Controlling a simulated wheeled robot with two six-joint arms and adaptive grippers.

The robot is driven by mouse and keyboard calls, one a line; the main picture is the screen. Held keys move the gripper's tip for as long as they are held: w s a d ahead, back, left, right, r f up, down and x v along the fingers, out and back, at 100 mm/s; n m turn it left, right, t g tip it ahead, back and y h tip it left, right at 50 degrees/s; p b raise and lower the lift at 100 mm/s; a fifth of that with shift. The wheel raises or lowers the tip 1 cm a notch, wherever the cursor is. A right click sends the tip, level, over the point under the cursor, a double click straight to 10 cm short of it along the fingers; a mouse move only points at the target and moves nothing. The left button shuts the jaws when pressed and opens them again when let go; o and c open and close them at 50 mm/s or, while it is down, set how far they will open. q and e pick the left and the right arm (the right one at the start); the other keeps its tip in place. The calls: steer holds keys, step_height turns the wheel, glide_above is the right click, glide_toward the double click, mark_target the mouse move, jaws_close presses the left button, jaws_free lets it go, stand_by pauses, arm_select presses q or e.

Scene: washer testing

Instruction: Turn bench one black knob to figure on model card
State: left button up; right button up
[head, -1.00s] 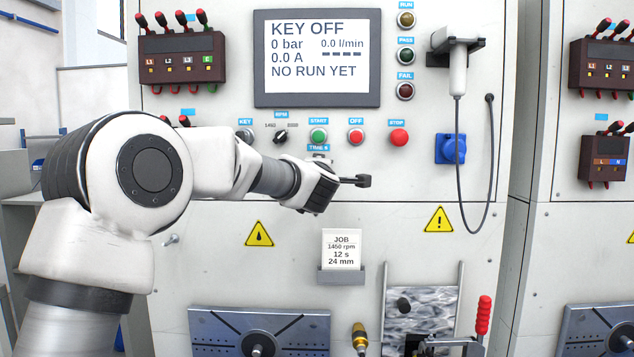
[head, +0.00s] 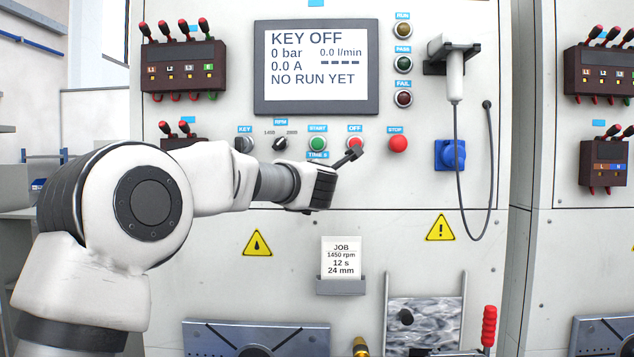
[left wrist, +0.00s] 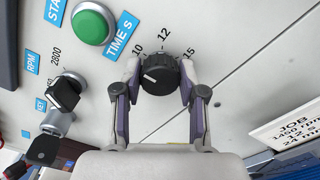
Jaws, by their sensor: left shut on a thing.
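The black knob (left wrist: 165,68) sits under the TIME S label (head: 318,155) of the bench panel. In the left wrist view the figures 10, 12 and 15 show around its top, and its white pointer mark faces left, below the 10. My left gripper (left wrist: 159,82) is shut on the knob, one finger on each side. In the head view my left gripper (head: 337,172) hides the knob. The model card (head: 341,257) below reads JOB, 1450 rpm, 12 s, 24 mm. My right gripper is not in view.
The RPM selector (head: 281,144), green START button (head: 317,144), OFF button (head: 355,144) and red STOP button (head: 397,144) are close to my left gripper. The screen (head: 316,67) reads KEY OFF, NO RUN YET. The panel right of the card is clear around the warning sign (head: 440,228).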

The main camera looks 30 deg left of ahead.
arm_select(q)
steer(key=shift+r, duration=0.3)
steer(key=o, duration=0.9)
steer(key=shift+o, duration=1.2)
steer(key=shift+f, duration=0.2)
steer(key=v, duration=0.7)
steer(key=shift+s+d, duration=0.1)
steer(key=shift+s, duration=0.15)
